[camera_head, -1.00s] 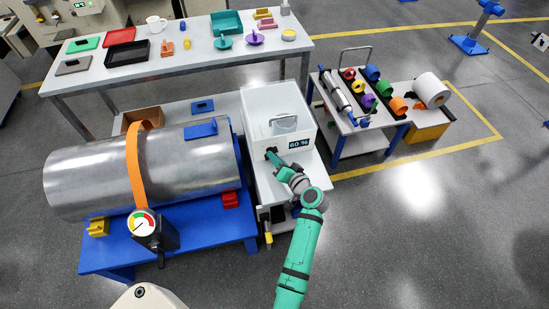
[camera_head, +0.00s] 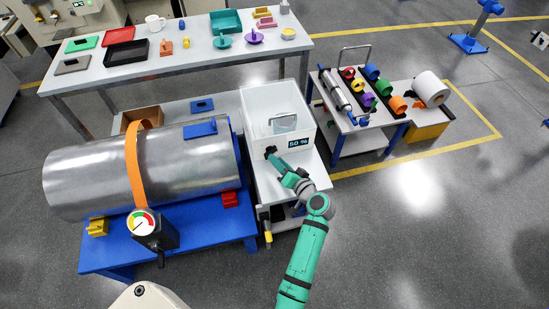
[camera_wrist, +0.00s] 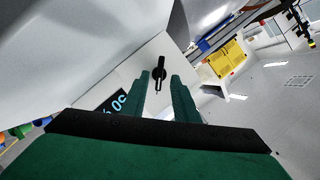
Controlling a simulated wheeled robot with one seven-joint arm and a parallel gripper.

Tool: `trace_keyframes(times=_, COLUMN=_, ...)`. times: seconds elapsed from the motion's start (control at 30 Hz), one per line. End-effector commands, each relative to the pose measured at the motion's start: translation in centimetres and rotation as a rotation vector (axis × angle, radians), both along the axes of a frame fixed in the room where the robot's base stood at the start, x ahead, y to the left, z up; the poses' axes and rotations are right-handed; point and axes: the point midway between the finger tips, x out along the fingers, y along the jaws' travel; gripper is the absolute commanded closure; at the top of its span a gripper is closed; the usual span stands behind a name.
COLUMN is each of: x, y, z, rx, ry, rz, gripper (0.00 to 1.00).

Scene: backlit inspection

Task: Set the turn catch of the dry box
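The dry box (camera_head: 252,105) is a white bin with a clear handle-like part inside and a small display (camera_head: 300,143) reading 50 %. Its turn catch (camera_head: 270,152) is a small black knob low on the front face, left of the display. In the wrist view the catch (camera_wrist: 160,69) is an elongated black piece with a thin tail, on the pale face. My gripper (camera_head: 277,160) is just in front of the catch. In the wrist view its two green fingers (camera_wrist: 160,76) are apart, and the catch shows between their tips. I cannot tell whether they touch it.
A cart (camera_head: 345,133) with coloured rolls is at right. A long workbench (camera_head: 200,62) stands behind.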

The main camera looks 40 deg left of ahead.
Motion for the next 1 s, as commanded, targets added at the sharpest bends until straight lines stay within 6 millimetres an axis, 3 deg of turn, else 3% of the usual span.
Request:
trace_keyframes(times=0.2, x=-1.6, y=-3.8, z=1.0, rx=-0.001, ry=0.002, rz=-0.003, gripper=0.73)
trace_keyframes(times=0.4, x=-2.6, y=-5.8, z=1.7, rx=-0.001, ry=0.001, rz=0.000, gripper=0.73)
trace_keyframes(times=1.0, x=-2.9, y=-6.3, z=1.9, rx=-0.001, ry=0.001, rz=0.003, gripper=0.73)
